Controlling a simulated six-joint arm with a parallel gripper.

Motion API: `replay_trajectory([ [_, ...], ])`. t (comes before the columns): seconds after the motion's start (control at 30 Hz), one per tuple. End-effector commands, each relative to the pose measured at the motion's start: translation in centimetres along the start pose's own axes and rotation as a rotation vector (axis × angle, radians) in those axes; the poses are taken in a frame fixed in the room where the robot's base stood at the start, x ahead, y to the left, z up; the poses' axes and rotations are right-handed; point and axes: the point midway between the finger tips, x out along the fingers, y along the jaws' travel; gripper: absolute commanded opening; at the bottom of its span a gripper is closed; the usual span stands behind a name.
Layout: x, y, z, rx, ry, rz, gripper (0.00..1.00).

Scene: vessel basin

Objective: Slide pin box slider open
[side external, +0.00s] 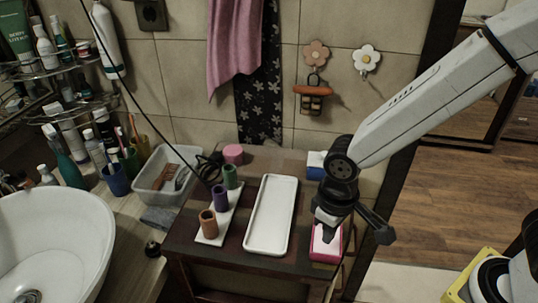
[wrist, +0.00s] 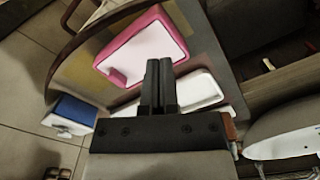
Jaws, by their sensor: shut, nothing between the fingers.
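The pin box appears to be the pink box with a white top (side external: 326,252), at the right front of the small dark table. In the wrist view the pink-rimmed box (wrist: 148,48) lies just past my fingertips, with a small pink tab at one corner of its white panel. My gripper (wrist: 159,63) has its two dark fingers together, with nothing between them. In the side view my gripper (side external: 327,234) points down at the box and hides part of its top. I cannot tell whether the fingers touch it. The white panel seems to cover the top.
A long white tray (side external: 249,240) lies left of the pink box. A blue and white box (side external: 315,172) stands behind it. Several coloured cups, one of them brown (side external: 208,226), stand on a white plate farther left. The table's edge is close to the box.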

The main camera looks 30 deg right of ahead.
Motion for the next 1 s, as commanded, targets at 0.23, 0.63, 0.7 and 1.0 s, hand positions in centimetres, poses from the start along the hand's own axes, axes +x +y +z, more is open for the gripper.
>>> replay_trajectory([
  [0.23, 0.2, 0.0, 0.0, 0.000, -0.001, 0.000, 0.00],
  [0.63, 0.7, 0.0, 0.0, 0.000, 0.000, 0.000, 0.00],
  [0.7, 0.7, 0.0, 0.0, 0.000, 0.000, 0.000, 0.00],
  [1.0, 1.1, 0.0, 0.0, 0.000, -0.001, 0.000, 0.00],
])
